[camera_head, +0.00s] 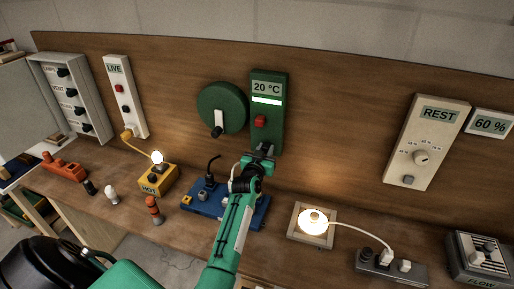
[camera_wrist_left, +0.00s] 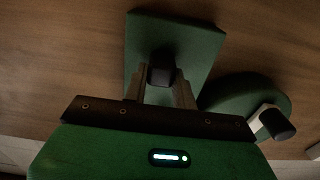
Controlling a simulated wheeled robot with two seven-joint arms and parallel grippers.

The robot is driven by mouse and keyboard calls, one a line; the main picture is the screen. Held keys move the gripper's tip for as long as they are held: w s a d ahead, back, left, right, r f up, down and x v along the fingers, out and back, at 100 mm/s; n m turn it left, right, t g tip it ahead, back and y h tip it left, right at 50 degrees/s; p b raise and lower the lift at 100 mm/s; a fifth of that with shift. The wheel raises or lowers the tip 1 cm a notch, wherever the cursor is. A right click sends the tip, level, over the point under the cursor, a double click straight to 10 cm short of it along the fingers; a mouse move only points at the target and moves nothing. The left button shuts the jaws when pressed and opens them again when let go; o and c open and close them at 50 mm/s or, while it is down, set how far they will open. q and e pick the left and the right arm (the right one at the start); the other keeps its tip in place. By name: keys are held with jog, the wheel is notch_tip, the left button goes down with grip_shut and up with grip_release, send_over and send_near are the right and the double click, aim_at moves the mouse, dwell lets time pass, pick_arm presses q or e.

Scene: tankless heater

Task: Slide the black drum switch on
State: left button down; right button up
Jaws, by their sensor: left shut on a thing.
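A tall green panel (camera_head: 267,90) on the wooden back board carries a 20 °C display, a lit white bar and a red switch (camera_head: 260,121). A black switch (camera_wrist_left: 162,70) sits on the panel's lower part; in the head view my gripper mostly hides it. My left gripper (camera_head: 260,158) is at the panel's bottom end. In the left wrist view my left gripper (camera_wrist_left: 163,84) has its two fingers shut on the black switch, one on each side. A round green drum (camera_head: 222,108) with a black crank knob (camera_head: 216,132) is left of the panel. My right gripper does not show.
A blue base (camera_head: 190,207) with a black lever stands under my left forearm. A yellow HOT box (camera_head: 158,180) with a lit bulb is to its left. A lit lamp (camera_head: 313,221) and a power strip (camera_head: 375,262) are to the right.

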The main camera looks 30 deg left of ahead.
pick_arm(q)
jog(key=shift+w+d, duration=0.15)
jog(key=shift+d, duration=0.4)
jog(key=c, duration=1.4)
grip_release()
jog(key=shift+c, duration=0.2)
jog(key=o, duration=0.3)
jog(key=shift+d, duration=0.2)
jog(key=b+v, duration=0.4)
jog(key=v, duration=0.9)
jog(key=shift+s, duration=0.35)
